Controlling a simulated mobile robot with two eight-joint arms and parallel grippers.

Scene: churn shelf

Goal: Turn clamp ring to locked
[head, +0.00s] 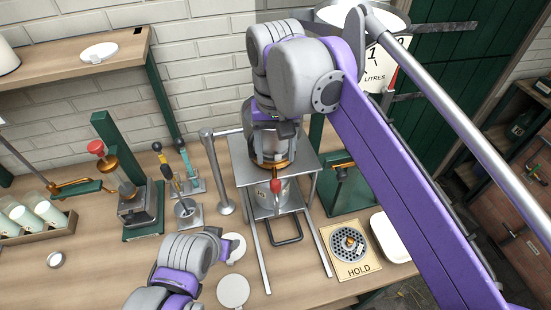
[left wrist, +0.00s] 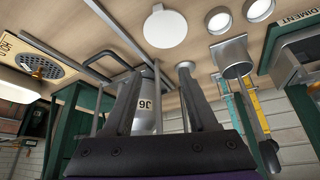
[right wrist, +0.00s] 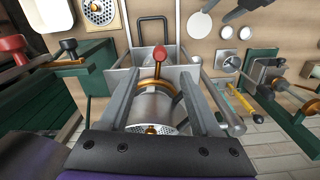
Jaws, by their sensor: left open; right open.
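A gold clamp ring (right wrist: 177,90) with a red-knobbed lever (right wrist: 160,54) sits around a grey metal churn vessel (right wrist: 150,108) in the right wrist view. The lever points away from my right gripper (right wrist: 160,80), whose open fingers stand on either side of the ring and lever; contact cannot be told. In the head view the red knob (head: 276,186) shows below the vessel's gold ring (head: 272,163), and my right wrist is above it. My left gripper (left wrist: 158,78) is open and empty in the left wrist view, with a labelled can (left wrist: 146,112) beyond its fingers.
The vessel stands on a metal stand (head: 246,178) on the wooden bench. Right of it are a HOLD plate (head: 358,268) with a drain and a white tray (head: 391,237). Left are a steel post (head: 217,175), tool holders and a green press (head: 140,205). White discs (head: 233,290) lie in front.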

